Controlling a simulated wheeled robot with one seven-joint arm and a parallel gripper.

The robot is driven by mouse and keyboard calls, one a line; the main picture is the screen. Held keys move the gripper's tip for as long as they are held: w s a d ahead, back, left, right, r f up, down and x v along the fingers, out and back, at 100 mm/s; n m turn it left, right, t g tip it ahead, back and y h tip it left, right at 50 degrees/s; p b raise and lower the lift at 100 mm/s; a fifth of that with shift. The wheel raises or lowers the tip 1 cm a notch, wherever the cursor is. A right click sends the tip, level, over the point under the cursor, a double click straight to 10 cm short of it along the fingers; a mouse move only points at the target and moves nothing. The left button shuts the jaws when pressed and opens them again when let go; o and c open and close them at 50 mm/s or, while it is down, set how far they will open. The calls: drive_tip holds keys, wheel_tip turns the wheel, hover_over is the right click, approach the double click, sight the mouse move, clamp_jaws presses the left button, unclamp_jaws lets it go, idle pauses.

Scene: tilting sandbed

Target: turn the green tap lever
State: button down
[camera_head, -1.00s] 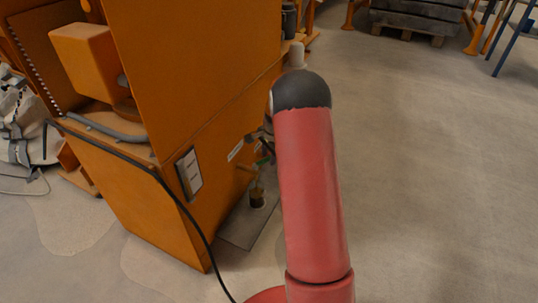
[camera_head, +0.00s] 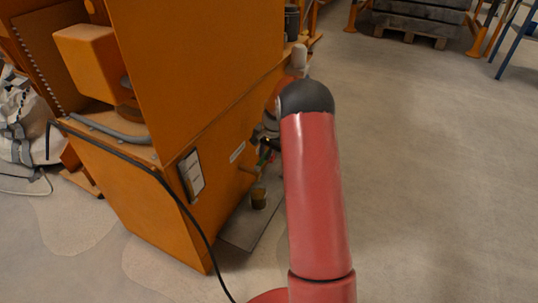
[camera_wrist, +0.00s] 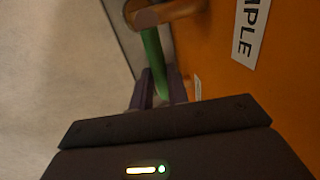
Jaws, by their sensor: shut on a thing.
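The green tap lever (camera_wrist: 153,48) shows in the wrist view, running down from an orange-brown pipe fitting (camera_wrist: 160,12) on the machine's side. The dark fingers of my gripper (camera_wrist: 158,88) are around its lower end and shut on it. The lever's tip is hidden between the fingers. In the head view my gripper (camera_head: 268,143) is a small dark shape by the machine's side wall, partly behind my red arm. The tap there is small and mostly hidden.
The large orange machine (camera_head: 150,205) stands at left, with a black cable (camera_head: 172,193) along its edge. A pallet (camera_head: 415,25) stands at the back. The floor at right is clear.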

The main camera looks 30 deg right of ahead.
drive_tip(key=shift+a, duration=0.1)
drive_tip(key=c, duration=1.3)
unclamp_jaws()
drive_tip(key=shift+w, duration=0.1)
drive_tip(key=shift+c, duration=0.2)
wheel_tip(320, 180, up, 8)
drive_tip(key=s+d, duration=0.1)
drive_tip(key=shift+f, duration=0.15)
drive_tip(key=shift+s, duration=0.15)
